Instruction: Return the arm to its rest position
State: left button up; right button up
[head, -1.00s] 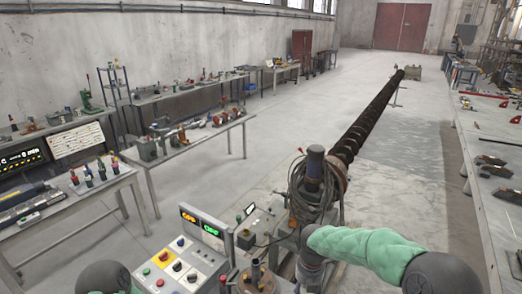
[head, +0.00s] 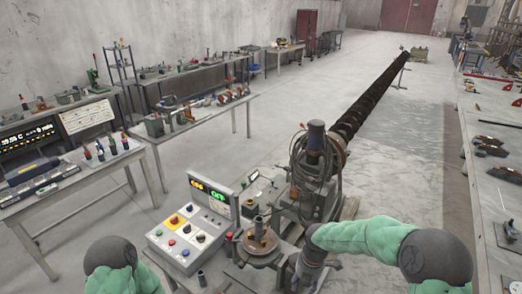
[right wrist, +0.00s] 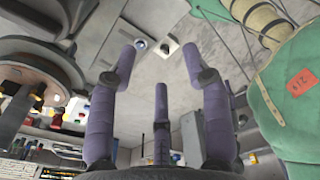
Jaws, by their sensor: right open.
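My right arm (head: 385,238) in its green sleeve reaches in from the lower right of the head view, bent, its grey wrist low beside the round turntable. In the right wrist view my right gripper (right wrist: 160,66) has its purple-grey fingers spread apart, with nothing between them. In the head view its fingers cannot be made out. My left arm (head: 118,262) shows only as a dark joint and green sleeve at the bottom left; its gripper is out of frame. The long dark auger (head: 370,105) runs away from the motor unit (head: 316,165), which has a cable coil on it.
A control box (head: 187,238) with coloured buttons and a lit display (head: 210,193) stands left of the turntable (head: 258,247). Workbenches (head: 200,125) line the left, and a long bench (head: 495,190) runs along the right. Clear floor (head: 262,150) lies left of the auger.

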jog(key=s+a+f+m+y, duration=0.1)
jog(key=s+f+m+y, duration=0.1)
jog(key=s+f+m, duration=1.1)
jog(key=s+a+f+m+y, duration=0.1)
jog(key=s+f+m, duration=0.7)
jog(key=s+m, duration=0.6)
jog(key=w+a+f+b, duration=0.1)
jog(key=w+f+b, duration=0.1)
jog(key=f+b, duration=0.8)
jog(key=w+a+f+m+b, duration=0.1)
jog(key=w+f+b, duration=0.1)
jog(key=f+b, duration=0.9)
jog(key=b, duration=0.2)
jog(key=shift+w+f+t+b, duration=0.2)
jog(key=shift+w+t+b, duration=0.05)
jog(key=shift+t+b, duration=0.1)
